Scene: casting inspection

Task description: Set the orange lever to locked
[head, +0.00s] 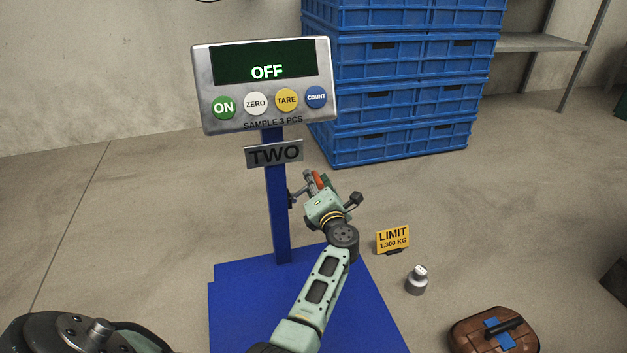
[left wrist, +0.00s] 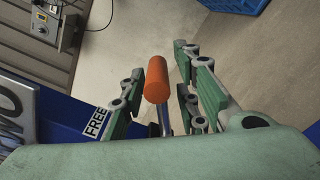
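The orange lever (head: 318,179) shows as a small bit of its grip beside the blue post in the head view. In the left wrist view its round orange grip (left wrist: 156,80) on a thin metal rod stands between the fingers. My left gripper (head: 316,183) is open, with one finger on each side of the lever; the gap is wider on the right in the wrist view (left wrist: 161,66). A "FREE" label (left wrist: 96,122) is on the blue part left of the gripper. The lever's base is hidden. My right gripper is not in view.
The scale display (head: 268,80) reads OFF, above a "TWO" sign (head: 274,153) and a blue platform (head: 240,310). A yellow limit sign (head: 392,239), a metal weight (head: 417,281) and a brown case (head: 470,332) are on the right. Blue crates (head: 400,95) stand behind.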

